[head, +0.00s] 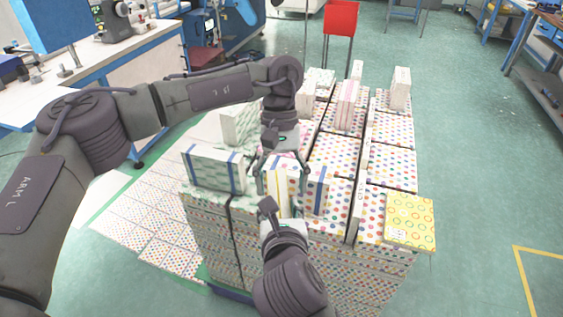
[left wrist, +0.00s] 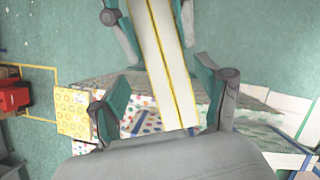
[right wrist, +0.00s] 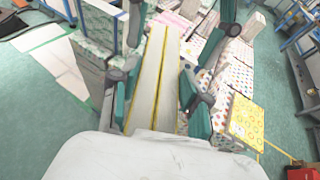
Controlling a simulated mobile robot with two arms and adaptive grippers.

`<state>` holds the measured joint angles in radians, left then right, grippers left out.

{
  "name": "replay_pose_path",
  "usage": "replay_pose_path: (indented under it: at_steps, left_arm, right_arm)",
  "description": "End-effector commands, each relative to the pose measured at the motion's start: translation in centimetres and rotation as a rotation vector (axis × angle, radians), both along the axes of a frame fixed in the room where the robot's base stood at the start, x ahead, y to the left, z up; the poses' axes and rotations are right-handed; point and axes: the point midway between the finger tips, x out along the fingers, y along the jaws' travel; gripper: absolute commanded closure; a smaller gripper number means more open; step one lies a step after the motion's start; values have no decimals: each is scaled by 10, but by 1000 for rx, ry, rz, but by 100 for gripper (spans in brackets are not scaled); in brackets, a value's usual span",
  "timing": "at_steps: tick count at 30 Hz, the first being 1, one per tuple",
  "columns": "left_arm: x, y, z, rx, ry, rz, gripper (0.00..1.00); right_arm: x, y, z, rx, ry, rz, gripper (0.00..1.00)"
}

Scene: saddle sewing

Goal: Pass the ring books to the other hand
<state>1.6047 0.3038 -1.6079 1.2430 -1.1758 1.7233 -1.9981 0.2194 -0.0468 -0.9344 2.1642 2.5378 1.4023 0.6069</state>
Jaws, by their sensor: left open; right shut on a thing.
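A pale ring-book bundle with yellow lines stands between my two grippers in the head view (head: 276,178). It runs lengthwise in the left wrist view (left wrist: 160,55) and right wrist view (right wrist: 157,75). My right gripper (right wrist: 156,108) is shut on its near end. My left gripper (left wrist: 165,108) is open, coming from above in the head view (head: 277,165), with its fingers on either side of the bundle's other end. Whether those fingers touch it cannot be told. In the head view, the right fingertips are partly hidden by the hand.
Broad stacks of dotted books (head: 335,155) lie below and around the grippers. A blue-banded bundle (head: 214,170) stands to the left, and a yellow circle-patterned book (head: 410,221) lies at the right. More upright bundles (head: 347,104) stand farther back. The floor at right is open.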

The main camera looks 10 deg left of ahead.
Motion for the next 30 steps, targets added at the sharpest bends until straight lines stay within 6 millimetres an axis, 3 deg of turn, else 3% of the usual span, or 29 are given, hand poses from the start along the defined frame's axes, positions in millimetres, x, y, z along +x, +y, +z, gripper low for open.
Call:
replay_pose_path:
  at_steps: [9,23,30]
  left_arm:
    - [-20,-3,-48,0,2,2,24]
    - [-24,-5,-59,-1,1,3,24]
    - [-25,-5,-59,-3,2,2,62]
  right_arm:
    - [0,0,3,3,-6,0,100]
    - [0,0,3,3,-6,0,100]
    - [0,1,3,4,-6,2,100]
